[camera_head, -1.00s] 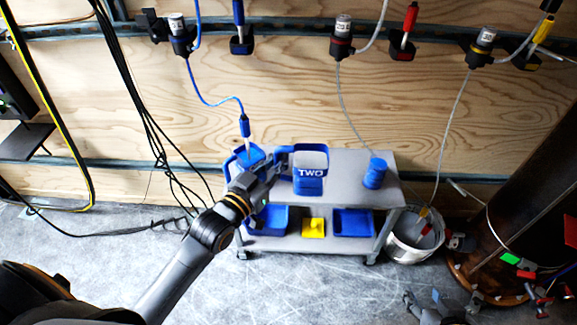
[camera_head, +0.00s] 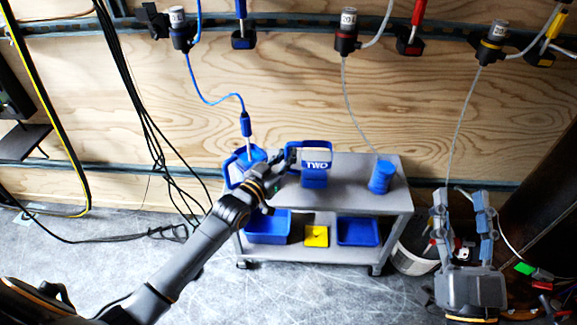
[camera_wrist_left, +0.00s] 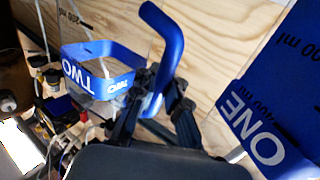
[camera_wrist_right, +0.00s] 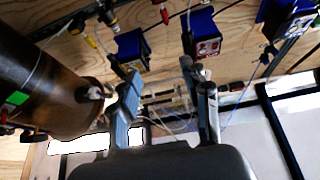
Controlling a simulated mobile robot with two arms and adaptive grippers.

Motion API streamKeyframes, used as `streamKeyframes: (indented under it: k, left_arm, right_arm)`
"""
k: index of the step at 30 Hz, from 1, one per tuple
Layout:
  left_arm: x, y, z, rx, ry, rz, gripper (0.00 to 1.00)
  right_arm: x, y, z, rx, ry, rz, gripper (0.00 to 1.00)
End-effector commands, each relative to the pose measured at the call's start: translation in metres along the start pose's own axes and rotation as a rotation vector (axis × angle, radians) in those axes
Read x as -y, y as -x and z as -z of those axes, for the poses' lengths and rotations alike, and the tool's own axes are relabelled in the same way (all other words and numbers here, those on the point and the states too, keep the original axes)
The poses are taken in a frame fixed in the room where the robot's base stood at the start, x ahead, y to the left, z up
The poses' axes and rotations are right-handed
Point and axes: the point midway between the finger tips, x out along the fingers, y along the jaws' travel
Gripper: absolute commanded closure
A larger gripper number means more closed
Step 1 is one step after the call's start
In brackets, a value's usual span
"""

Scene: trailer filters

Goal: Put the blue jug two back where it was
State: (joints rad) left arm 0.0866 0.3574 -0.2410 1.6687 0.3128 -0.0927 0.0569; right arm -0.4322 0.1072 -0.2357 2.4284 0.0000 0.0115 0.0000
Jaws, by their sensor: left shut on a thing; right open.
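The blue jug two (camera_head: 317,158), a clear jug with a blue rim and a TWO label, is at the back middle of the grey cart (camera_head: 345,214). My left gripper (camera_head: 291,158) is shut on its blue handle (camera_wrist_left: 166,40), left of the jug. In the left wrist view the jug (camera_wrist_left: 98,82) extends left from the handle. A blue part (camera_head: 314,180) shows just below the label. I cannot tell whether the jug touches the cart top. My right gripper (camera_head: 461,198) is open and empty, right of the cart, fingers pointing towards the wall.
Jug one (camera_wrist_left: 262,135) stands at the cart's left end, close to my left gripper, with a blue hose (camera_head: 246,125) into it. Blue bins (camera_head: 268,228) are on the lower shelf. A white bucket (camera_head: 412,255) is behind my right gripper.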

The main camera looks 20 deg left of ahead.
Motion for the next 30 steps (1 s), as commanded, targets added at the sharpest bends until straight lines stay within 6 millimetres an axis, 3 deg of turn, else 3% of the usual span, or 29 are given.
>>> streamKeyframes:
  k: [12,26,27,30]
  left_arm:
    - [0.002,-0.004,-0.033,-0.001,0.000,0.000,1.00]
    - [0.002,-0.004,-0.037,-0.002,0.000,0.000,1.00]
    - [0.002,-0.004,-0.037,-0.001,0.000,0.000,0.89]
    - [0.002,-0.004,-0.037,-0.001,0.000,0.000,0.68]
  right_arm:
    - [0.007,0.012,0.059,-0.350,-0.015,0.015,0.53]
    - [0.008,0.016,0.069,-0.403,-0.018,0.016,0.53]
    - [0.008,0.016,0.070,-0.409,-0.018,0.017,0.53]
    - [0.008,0.016,0.070,-0.406,-0.018,0.017,0.53]
